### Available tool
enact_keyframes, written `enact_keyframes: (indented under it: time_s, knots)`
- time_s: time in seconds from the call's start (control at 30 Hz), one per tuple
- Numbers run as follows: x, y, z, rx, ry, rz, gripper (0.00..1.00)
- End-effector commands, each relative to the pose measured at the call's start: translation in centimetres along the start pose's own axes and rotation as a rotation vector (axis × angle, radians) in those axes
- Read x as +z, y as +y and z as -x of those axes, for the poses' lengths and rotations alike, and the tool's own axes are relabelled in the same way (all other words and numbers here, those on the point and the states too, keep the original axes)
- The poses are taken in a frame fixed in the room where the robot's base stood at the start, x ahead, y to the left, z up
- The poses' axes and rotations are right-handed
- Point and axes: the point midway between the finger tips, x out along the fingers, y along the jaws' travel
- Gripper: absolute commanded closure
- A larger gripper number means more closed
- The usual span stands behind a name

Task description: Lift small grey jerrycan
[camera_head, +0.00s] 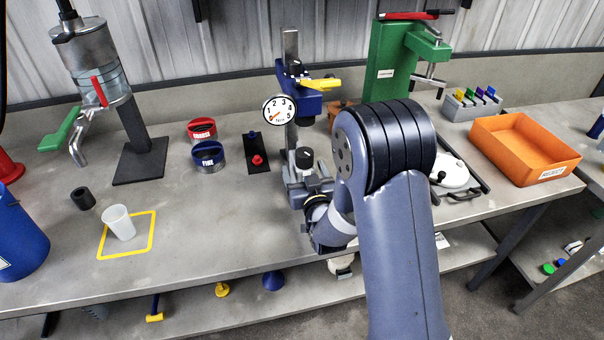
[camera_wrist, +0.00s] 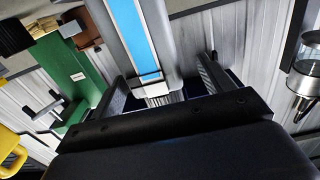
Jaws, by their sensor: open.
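I cannot make out a small grey jerrycan for certain in either view. My gripper (camera_head: 310,186) is in front of the base of the disperser column (camera_head: 291,130), partly hidden by my own wrist. In the wrist view my gripper (camera_wrist: 163,84) is open, its two dark fingers apart. A grey upright with a blue stripe (camera_wrist: 142,40) shows between and beyond the fingers; whether it touches them I cannot tell. A pale object (camera_head: 341,266) under the bench edge is partly hidden by my arm.
A round dial (camera_head: 278,110) and a yellow lever (camera_head: 318,84) are on the column. A green press (camera_head: 388,62) stands behind my arm. An orange tray (camera_head: 525,150) is at right. A white cup (camera_head: 119,223) stands in a yellow square at left.

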Motion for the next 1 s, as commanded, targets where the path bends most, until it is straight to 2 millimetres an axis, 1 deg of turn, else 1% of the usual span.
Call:
enact_keyframes:
  time_s: [0.03, 0.13, 0.3, 0.57, 0.67, 1.0]
  knots:
    - [-0.2, 0.2, -0.8, 0.001, 0.0, 0.0, 0.24]
    - [-0.2, 0.5, -2.2, 0.001, 0.001, 0.0, 0.24]
    - [0.0, 0.4, -3.8, 0.0, 0.001, 0.0, 0.24]
    - [0.1, 0.4, -4.0, 0.0, 0.0, 0.0, 0.24]
    - [0.1, 0.4, -4.0, 0.0, 0.0, 0.0, 0.3]
    - [0.1, 0.4, -4.0, 0.0, 0.001, 0.0, 0.58]
